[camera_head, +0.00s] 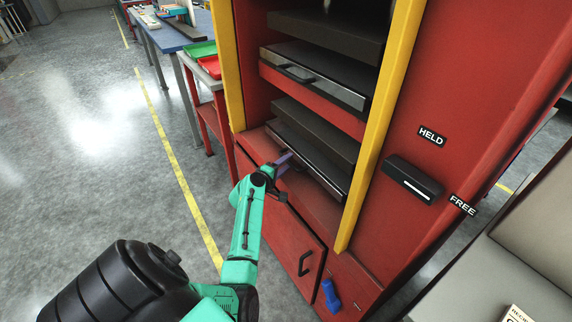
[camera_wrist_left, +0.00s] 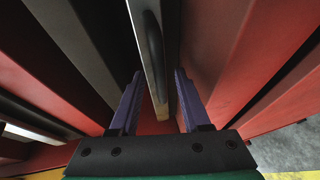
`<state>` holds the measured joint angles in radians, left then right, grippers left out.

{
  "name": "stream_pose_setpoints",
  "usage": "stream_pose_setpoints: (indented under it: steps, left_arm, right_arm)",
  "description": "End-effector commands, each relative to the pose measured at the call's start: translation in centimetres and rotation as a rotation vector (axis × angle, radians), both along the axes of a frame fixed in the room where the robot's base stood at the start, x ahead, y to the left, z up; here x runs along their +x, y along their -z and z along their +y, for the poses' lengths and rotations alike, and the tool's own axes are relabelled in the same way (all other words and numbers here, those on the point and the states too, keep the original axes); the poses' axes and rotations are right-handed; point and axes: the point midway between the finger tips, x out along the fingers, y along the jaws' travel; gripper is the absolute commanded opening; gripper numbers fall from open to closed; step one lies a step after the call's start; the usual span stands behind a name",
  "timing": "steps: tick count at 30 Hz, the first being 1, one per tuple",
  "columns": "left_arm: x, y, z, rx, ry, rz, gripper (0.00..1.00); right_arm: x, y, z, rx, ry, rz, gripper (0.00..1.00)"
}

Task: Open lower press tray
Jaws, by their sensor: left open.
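The lower press tray (camera_head: 326,181) is a dark plate with a pale metal front edge, low in the red press. It appears pushed in, beneath a dark upper plate. My left gripper (camera_head: 285,160) is at the front of this tray, its purple fingers pointing at the edge. In the left wrist view the gripper (camera_wrist_left: 158,88) is open, with one finger on each side of the tray's pale edge and its dark curved handle (camera_wrist_left: 154,45). I cannot tell whether the fingers touch the handle. My right gripper is not in view.
An upper tray (camera_head: 315,78) with a handle sits above. Yellow posts (camera_head: 382,120) flank the opening. A red cabinet door (camera_head: 290,245) with a black handle is below. A black lever (camera_head: 413,178) sits between HELD and FREE labels on the right. The floor at left is clear.

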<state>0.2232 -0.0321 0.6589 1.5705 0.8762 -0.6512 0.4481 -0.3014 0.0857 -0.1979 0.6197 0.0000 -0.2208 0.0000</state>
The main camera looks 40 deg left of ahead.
Motion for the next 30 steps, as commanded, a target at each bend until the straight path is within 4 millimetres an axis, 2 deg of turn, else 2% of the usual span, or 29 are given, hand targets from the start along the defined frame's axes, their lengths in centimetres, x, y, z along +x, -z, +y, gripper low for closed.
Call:
stream_pose_setpoints:
  steps: [1, 3, 5, 16, 30]
  left_arm:
    - [-0.01, 0.02, -0.02, 0.0, 0.0, 0.0, 0.47]
    - [-0.02, 0.02, -0.03, 0.0, 0.0, 0.0, 0.2]
    - [-0.03, 0.03, -0.03, 0.0, 0.001, 0.0, 0.0]
    - [-0.05, 0.02, -0.03, 0.0, 0.001, 0.0, 0.0]
    - [-0.05, 0.01, -0.03, 0.0, 0.0, 0.0, 0.0]
  right_arm:
    - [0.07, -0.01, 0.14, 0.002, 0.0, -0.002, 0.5]
    - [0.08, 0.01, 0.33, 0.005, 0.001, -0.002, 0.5]
    - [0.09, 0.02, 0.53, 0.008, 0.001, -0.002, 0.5]
    - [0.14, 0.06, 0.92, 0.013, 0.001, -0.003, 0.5]
    - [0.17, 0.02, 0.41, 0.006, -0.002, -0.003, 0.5]
